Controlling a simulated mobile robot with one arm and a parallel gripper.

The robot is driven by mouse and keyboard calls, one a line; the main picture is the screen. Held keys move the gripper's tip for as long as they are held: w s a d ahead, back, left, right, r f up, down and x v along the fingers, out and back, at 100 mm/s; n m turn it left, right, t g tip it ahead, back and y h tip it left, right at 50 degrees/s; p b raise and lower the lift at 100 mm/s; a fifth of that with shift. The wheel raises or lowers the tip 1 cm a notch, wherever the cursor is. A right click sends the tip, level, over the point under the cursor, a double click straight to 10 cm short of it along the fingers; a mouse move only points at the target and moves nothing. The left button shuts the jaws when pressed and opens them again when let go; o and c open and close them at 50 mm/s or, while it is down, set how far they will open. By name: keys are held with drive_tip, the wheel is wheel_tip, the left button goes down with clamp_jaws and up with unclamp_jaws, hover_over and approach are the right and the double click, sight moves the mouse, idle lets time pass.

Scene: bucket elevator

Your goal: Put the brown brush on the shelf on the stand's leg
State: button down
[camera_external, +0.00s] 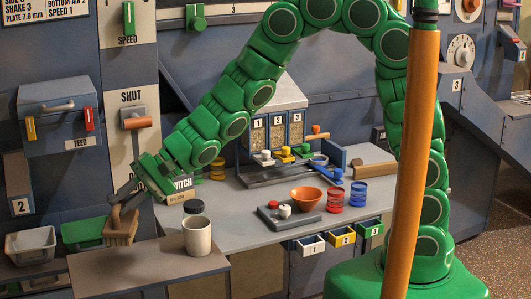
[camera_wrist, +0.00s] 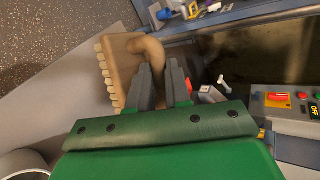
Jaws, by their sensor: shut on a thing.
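The brown brush (camera_external: 122,228) has a curved handle on top and pale bristles below. It is at the left, over the back edge of a low grey-brown table (camera_external: 150,270); I cannot tell whether its bristles touch it. My gripper (camera_external: 124,195) is shut on the brush's handle. In the wrist view the brush (camera_wrist: 122,65) lies just left of the dark fingers of my gripper (camera_wrist: 165,85), its handle reaching between them. I cannot make out for sure a shelf on a stand's leg.
An orange post (camera_external: 410,160) rises in front of my arm. The workbench holds an orange bowl (camera_external: 305,198) and several small items.

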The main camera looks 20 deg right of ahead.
sight(137, 209)
drive_tip(key=shift+w+a+f, duration=0.5)
drive_tip(key=shift+a+f, duration=0.45)
drive_tip(key=shift+f, duration=0.65)
drive_tip(key=shift+w+a+f, duration=0.55)
drive_tip(key=shift+a+f, duration=0.4)
drive_tip(key=shift+f, duration=0.65)
drive_tip(key=shift+w+a+f, duration=0.5)
drive_tip(key=shift+a+f, duration=0.45)
drive_tip(key=shift+f, duration=0.65)
drive_tip(key=c, duration=1.1)
unclamp_jaws()
drive_tip(key=shift+f, duration=0.15)
drive_tip(key=shift+o, duration=0.2)
drive_tip(key=shift+d+r, duration=0.1)
drive_tip(key=shift+r, duration=0.1)
drive_tip(key=v, duration=1.2)
